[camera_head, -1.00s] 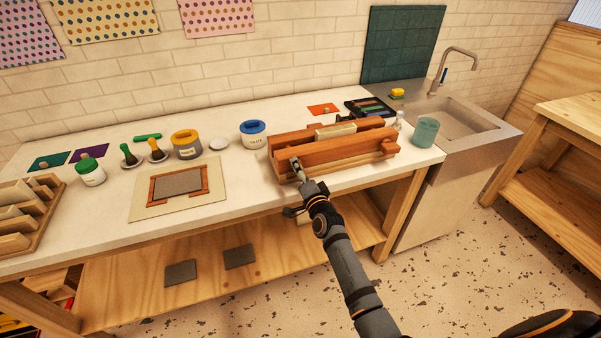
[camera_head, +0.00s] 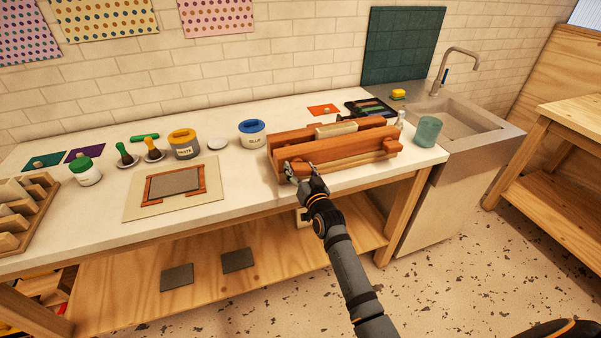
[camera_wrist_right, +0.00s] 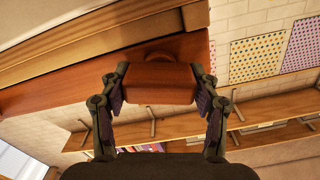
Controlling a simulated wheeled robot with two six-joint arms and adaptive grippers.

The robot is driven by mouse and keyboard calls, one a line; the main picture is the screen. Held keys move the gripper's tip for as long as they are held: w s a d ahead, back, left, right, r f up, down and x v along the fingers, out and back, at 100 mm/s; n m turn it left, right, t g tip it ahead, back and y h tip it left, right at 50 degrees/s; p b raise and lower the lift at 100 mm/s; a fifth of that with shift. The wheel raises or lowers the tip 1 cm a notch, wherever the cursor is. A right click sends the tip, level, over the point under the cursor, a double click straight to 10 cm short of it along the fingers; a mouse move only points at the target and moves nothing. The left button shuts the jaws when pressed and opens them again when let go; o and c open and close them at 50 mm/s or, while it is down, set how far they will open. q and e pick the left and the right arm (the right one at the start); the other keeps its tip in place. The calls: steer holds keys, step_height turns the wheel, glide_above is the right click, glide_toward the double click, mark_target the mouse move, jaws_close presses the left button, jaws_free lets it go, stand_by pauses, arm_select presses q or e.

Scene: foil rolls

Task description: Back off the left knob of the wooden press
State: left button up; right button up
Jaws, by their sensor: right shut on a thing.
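The wooden press (camera_head: 345,146) stands on the right part of the white worktop, its reddish long beams running left to right. Its right knob (camera_head: 392,146) shows on the front face. My right gripper (camera_head: 300,172) is at the left end of the front face, where it largely hides the left knob. In the right wrist view the left knob (camera_wrist_right: 158,82) is a reddish-brown wooden block. The fingers of my right gripper (camera_wrist_right: 160,95) are on both sides of it, shut on it.
A blue-lidded tub (camera_head: 252,133) stands left of the press, and a teal cup (camera_head: 428,131) stands right of it by the sink (camera_head: 465,125). A framed board (camera_head: 174,186) lies on the worktop (camera_head: 235,175) further left. The floor in front is clear.

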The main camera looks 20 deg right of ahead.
steer(key=shift+r+n, duration=0.25)
steer(key=shift+n, duration=0.35)
steer(key=shift+n, duration=0.3)
steer(key=o, duration=1.1)
steer(key=shift+w+a+f+b, duration=0.1)
steer(key=shift+w+f+b, duration=0.1)
steer(key=shift+f+b, duration=0.1)
steer(key=shift+o, duration=0.2)
steer(key=shift+s, duration=0.1)
steer(key=s, duration=1.2)
steer(key=shift+d, duration=0.25)
